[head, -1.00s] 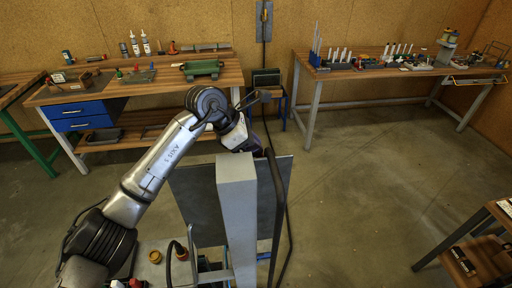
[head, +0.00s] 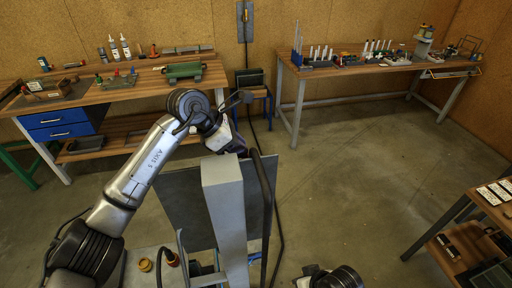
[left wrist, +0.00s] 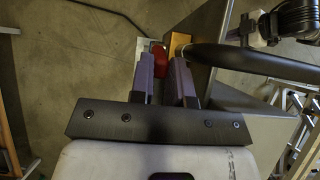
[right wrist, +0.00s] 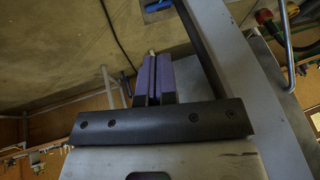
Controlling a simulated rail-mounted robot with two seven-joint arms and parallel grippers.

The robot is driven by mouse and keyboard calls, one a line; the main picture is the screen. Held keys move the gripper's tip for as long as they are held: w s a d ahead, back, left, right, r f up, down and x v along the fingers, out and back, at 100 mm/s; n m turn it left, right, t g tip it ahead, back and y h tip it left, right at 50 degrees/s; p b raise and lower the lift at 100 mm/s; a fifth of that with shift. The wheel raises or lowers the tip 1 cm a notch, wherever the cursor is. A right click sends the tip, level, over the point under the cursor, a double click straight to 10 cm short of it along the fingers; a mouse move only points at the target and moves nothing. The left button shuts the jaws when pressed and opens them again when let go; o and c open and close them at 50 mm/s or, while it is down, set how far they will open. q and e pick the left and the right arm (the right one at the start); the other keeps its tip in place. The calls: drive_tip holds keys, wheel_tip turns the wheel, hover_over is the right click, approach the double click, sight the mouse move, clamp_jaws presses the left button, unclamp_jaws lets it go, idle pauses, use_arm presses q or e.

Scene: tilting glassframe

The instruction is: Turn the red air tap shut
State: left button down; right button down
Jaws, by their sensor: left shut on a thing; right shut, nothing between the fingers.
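The red air tap (left wrist: 158,57) shows in the left wrist view, beside a brass-coloured block (left wrist: 179,44). My left gripper (left wrist: 163,70) has its purple fingers on the red tap, shut with a gap between them; the contact is partly hidden by the fingers. In the head view the left gripper's fingertips are hidden behind the grey post (head: 224,205) of the glass frame. My right gripper (right wrist: 155,75) is shut and empty in the right wrist view, beside a grey beam and apart from the tap.
A dark panel (head: 178,212) and a black hose (head: 267,205) flank the post. A workbench with blue drawers (head: 58,123) stands at the back left and another bench (head: 375,66) at the back right. The floor to the right is mostly clear.

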drive_tip(key=w+a+r+y, duration=0.1)
drive_tip(key=w+a+r, duration=0.2)
drive_tip(key=w+r, duration=1.35)
drive_tip(key=w+r+y, duration=0.1)
drive_tip(key=w+r, duration=0.2)
drive_tip(key=r, duration=0.8)
drive_tip(key=w+r, duration=0.2)
drive_tip(key=r, duration=0.8)
drive_tip(key=w+a+f, duration=0.2)
drive_tip(key=a+f, duration=0.6)
drive_tip(key=shift+a+f+g, duration=0.35)
drive_tip(key=shift+g, duration=0.05)
